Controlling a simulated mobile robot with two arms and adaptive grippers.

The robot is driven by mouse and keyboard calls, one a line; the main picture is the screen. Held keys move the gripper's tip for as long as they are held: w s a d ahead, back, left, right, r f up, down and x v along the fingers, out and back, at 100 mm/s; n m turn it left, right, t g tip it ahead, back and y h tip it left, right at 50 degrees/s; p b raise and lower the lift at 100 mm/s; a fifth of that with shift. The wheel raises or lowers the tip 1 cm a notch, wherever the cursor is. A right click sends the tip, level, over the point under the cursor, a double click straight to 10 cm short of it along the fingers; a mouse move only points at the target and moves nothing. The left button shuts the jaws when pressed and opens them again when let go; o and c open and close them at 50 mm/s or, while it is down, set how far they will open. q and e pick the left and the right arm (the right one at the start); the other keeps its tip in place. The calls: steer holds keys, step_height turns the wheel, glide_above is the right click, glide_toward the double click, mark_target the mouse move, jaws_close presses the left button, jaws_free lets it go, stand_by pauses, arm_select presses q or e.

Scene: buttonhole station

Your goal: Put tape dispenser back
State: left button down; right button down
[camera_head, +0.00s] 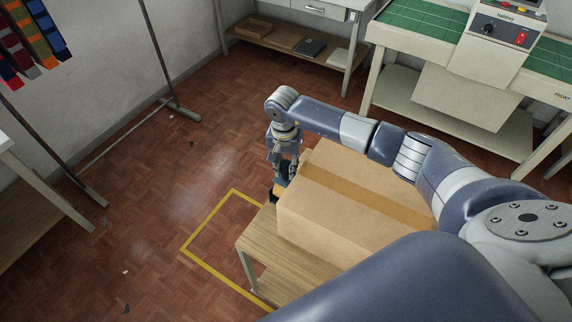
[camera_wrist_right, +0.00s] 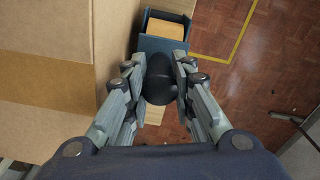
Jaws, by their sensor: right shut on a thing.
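The tape dispenser (camera_wrist_right: 163,44) is a dark blue frame with a tan roll of tape and a black handle (camera_wrist_right: 160,85). My right gripper (camera_wrist_right: 160,82) is shut on the black handle. In the head view my right gripper (camera_head: 284,170) points down just left of the cardboard box, and only a small part of the dispenser (camera_head: 274,193) shows beneath it. I cannot tell whether the dispenser touches the small wooden table (camera_head: 262,238). My left gripper is not in view.
The taped cardboard box (camera_head: 345,212) takes up most of the table and stands close beside my right gripper. A yellow floor outline (camera_head: 210,262) lies left of the table. A garment rack (camera_head: 160,60), a shelf unit (camera_head: 290,45) and a machine table (camera_head: 430,110) stand farther off.

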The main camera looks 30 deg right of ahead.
steer(key=c, duration=1.8)
jaws_free()
steer(key=shift+f, duration=0.15)
steer(key=shift+o, duration=0.8)
steer(key=shift+r, duration=0.45)
steer(key=r+b, duration=0.2)
steer(key=r, duration=0.3)
steer(key=r+b, duration=0.2)
steer(key=r, duration=0.3)
steer(key=shift+a+r, duration=0.2)
steer(key=shift+r, duration=0.15)
steer(key=shift+s+r, duration=0.1)
steer(key=shift+r, duration=0.3)
